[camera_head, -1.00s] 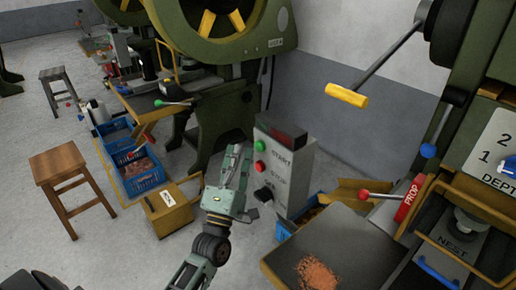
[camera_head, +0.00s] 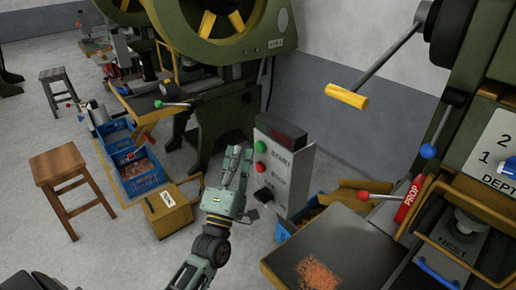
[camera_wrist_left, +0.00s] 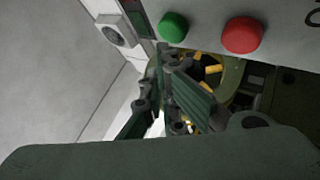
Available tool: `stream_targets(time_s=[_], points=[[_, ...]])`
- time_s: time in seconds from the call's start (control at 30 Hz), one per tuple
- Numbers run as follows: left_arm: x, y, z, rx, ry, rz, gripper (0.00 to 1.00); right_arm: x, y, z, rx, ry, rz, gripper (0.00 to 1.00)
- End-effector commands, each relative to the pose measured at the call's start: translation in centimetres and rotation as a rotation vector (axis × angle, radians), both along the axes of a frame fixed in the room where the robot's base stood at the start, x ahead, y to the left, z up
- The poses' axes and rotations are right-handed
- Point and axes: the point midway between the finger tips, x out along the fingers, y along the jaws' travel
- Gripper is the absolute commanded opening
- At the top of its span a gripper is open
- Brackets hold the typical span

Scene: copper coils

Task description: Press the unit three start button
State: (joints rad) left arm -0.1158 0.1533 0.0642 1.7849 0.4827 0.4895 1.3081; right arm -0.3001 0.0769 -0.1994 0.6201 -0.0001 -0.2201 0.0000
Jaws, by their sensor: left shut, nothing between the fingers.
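A grey control box (camera_head: 285,172) stands in the middle, with a dark red display at its top. Its green button (camera_head: 261,147) is beside the word START, and its red button (camera_head: 260,167) is beside STOP. A black knob is lower down. No unit number is readable on the box. My left gripper (camera_head: 240,150) is shut and empty, pointing up just left of the box, its tips close to the green button's height. In the left wrist view, the green button (camera_wrist_left: 173,27) and red button (camera_wrist_left: 242,35) show beyond the fingers, which appear apart from them. My right gripper is not in view.
A work table (camera_head: 335,250) with copper bits stands right of the box, beside a press with a red PROP bar (camera_head: 408,200). A yellow-handled lever (camera_head: 347,96) juts in above.

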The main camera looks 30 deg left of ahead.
Motion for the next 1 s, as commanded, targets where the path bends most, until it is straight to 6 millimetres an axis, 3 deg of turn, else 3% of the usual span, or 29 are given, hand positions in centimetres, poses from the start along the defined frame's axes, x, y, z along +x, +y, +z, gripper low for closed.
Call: stream_targets(time_s=[1.0], points=[[0.88, -0.37, 0.01, 0.0, 0.0, 0.0, 0.0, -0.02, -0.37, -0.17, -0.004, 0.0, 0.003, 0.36]])
